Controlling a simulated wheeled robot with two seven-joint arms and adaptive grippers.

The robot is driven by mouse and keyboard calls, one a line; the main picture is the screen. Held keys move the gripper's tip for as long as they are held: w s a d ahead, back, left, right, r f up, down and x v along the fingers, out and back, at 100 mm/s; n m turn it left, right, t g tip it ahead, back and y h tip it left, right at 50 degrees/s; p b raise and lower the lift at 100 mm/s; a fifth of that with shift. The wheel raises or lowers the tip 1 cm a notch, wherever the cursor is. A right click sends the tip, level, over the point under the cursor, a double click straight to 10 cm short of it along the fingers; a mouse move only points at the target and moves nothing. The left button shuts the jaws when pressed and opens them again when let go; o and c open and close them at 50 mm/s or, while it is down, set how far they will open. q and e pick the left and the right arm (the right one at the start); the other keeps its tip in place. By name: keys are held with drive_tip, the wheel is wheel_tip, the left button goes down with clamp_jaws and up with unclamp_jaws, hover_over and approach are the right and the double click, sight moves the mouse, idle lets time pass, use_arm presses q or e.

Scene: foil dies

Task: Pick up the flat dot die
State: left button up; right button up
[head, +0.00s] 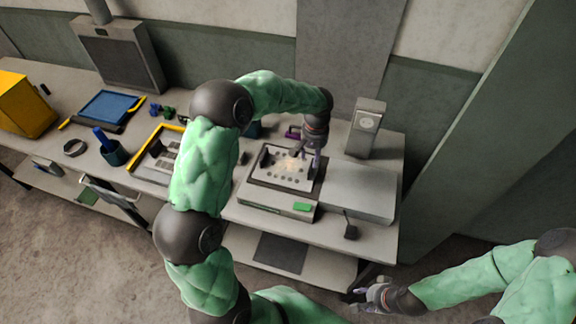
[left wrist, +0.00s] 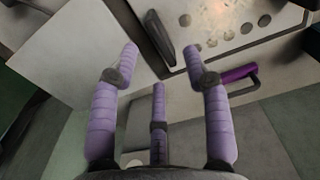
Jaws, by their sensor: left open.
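A pale plate with several dark round spots (head: 272,173) lies in a dark frame on the bench press; it also shows at the top of the left wrist view (left wrist: 225,22). I cannot tell for certain whether it is the flat dot die. My left gripper (head: 310,158) is at the plate's right edge, pointing down. In the left wrist view its lilac fingers (left wrist: 160,60) are spread, with nothing between them. A purple handle (left wrist: 238,73) is to the right of the fingers there. My right gripper (head: 368,294) is low at the right, away from the bench; its finger opening is unclear.
A grey upright block (head: 366,128) stands behind a flat grey plate (head: 362,190), right of the press. A yellow-edged tray (head: 138,160), a dark cup with a blue item (head: 113,152) and a yellow bin (head: 24,106) are at left. My left arm hides part of the bench.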

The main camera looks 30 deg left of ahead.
use_arm(q)
drive_tip(key=f, duration=0.3)
drive_tip(key=shift+w, duration=0.2)
wheel_tip(320, 180, down, 5)
drive_tip(key=shift+w+d+b, duration=0.1)
drive_tip(key=shift+w+b, duration=0.05)
drive_tip(key=shift+b, duration=0.15)
clamp_jaws()
drive_tip(key=shift+r, duration=0.1)
